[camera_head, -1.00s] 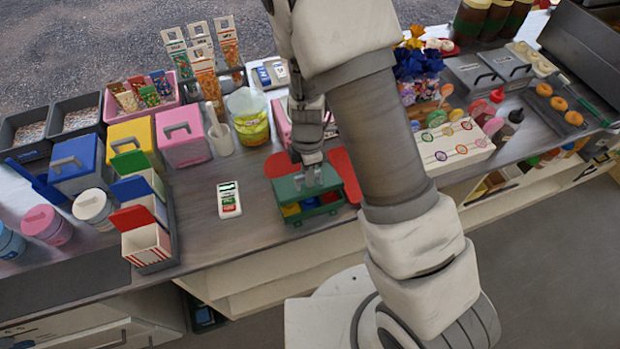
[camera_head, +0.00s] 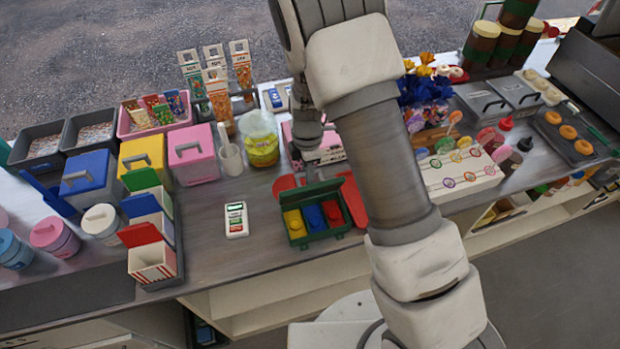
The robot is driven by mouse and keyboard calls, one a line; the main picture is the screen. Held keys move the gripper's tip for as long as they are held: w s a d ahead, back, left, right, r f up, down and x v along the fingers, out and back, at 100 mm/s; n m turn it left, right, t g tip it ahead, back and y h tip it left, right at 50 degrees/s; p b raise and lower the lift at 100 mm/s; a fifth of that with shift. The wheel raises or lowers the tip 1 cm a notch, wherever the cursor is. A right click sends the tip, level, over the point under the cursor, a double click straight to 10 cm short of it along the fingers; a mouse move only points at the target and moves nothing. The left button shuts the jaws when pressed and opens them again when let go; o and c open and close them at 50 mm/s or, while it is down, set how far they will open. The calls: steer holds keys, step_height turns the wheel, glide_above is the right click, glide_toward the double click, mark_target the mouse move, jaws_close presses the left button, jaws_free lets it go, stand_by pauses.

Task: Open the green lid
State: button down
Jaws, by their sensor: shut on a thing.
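A dark green box (camera_head: 320,234) stands near the counter's front edge in the head view. Its green lid (camera_head: 310,194) is raised and tilted up at the back. Yellow, blue and red items show in a row inside the box. My gripper (camera_head: 311,174) is behind and above the lid's upper edge and is shut on the lid. The fingertips are small and partly hidden by the lid, so the exact grip does not show.
A white lollipop stand (camera_head: 460,178) is to the right, beyond my arm. Counter between the device and the box is clear.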

steer(key=w, duration=0.1)
steer(key=w+a+f+b, duration=0.1)
steer(key=w, duration=0.1)
steer(key=w+f+b, duration=0.1)
steer(key=shift+w+a, duration=0.15)
steer(key=c, duration=0.8)
jaws_free()
steer(key=shift+r, duration=0.15)
step_height(320, 180, up, 13)
steer(key=p, duration=0.6)
steer(key=shift+r, duration=0.15)
